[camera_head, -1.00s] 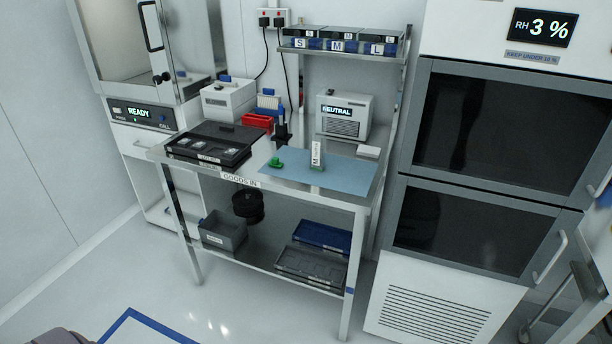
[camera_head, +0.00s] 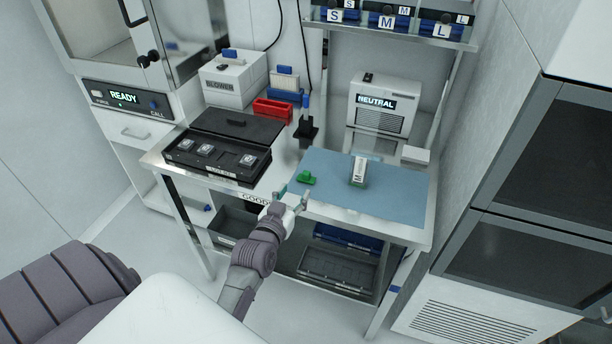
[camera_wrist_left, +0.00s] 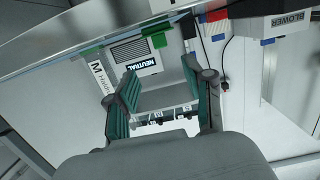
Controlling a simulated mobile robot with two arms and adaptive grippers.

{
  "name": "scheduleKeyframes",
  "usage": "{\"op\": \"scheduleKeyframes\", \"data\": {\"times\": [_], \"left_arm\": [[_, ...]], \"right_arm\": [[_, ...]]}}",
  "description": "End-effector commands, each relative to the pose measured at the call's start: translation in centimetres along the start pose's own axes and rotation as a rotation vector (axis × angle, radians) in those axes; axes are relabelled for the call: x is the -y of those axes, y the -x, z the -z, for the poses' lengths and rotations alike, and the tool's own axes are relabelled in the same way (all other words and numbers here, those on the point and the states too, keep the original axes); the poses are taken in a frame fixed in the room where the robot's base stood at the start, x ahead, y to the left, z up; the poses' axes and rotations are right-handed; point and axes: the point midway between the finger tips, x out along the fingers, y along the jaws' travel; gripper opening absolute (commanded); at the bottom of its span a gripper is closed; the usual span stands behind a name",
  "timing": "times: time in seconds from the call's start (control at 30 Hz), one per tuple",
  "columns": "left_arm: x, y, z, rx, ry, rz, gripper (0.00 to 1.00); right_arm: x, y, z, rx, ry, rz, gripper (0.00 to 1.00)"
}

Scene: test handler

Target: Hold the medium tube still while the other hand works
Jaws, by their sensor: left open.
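The medium tube (camera_head: 358,170) is a white, narrow piece marked M with green at its base. It stands on the blue mat (camera_head: 400,205) in the head view. It also shows at the left of the left wrist view (camera_wrist_left: 99,78), outside the fingers. My left gripper (camera_head: 295,199) is at the bench's front edge, left of the tube and nearer to me, apart from it. In the left wrist view its fingers (camera_wrist_left: 163,98) are spread with nothing between them. A small green piece (camera_head: 306,178) lies on the mat's left side, just beyond my left gripper. My right gripper is not in view.
A black tray (camera_head: 215,160) with several small items sits on the bench's left. Behind are the blower box (camera_head: 226,86), a red bin (camera_head: 272,111), a black stand (camera_head: 306,131) and the NEUTRAL unit (camera_head: 382,108). The mat is clear around the tube.

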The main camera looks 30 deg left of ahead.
Motion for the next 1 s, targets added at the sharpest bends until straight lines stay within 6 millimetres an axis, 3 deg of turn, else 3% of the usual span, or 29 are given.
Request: {"op": "scheduleKeyframes", "data": {"times": [0.2,0.47,0.8,1.0], "left_arm": [[0.0,-4.2,0.1,-0.001,-0.001,-0.001,0.52],[0.1,-6.2,-0.1,0.001,0.0,-0.001,0.52],[0.4,-10.5,-0.5,0.001,-0.001,-0.002,0.52],[0.4,-10.7,-0.6,0.001,-0.001,-0.001,0.52]], "right_arm": [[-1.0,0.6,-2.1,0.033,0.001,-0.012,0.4],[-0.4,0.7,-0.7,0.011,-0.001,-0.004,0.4],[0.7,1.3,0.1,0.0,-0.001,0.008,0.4],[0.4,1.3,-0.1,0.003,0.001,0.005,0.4]]}}
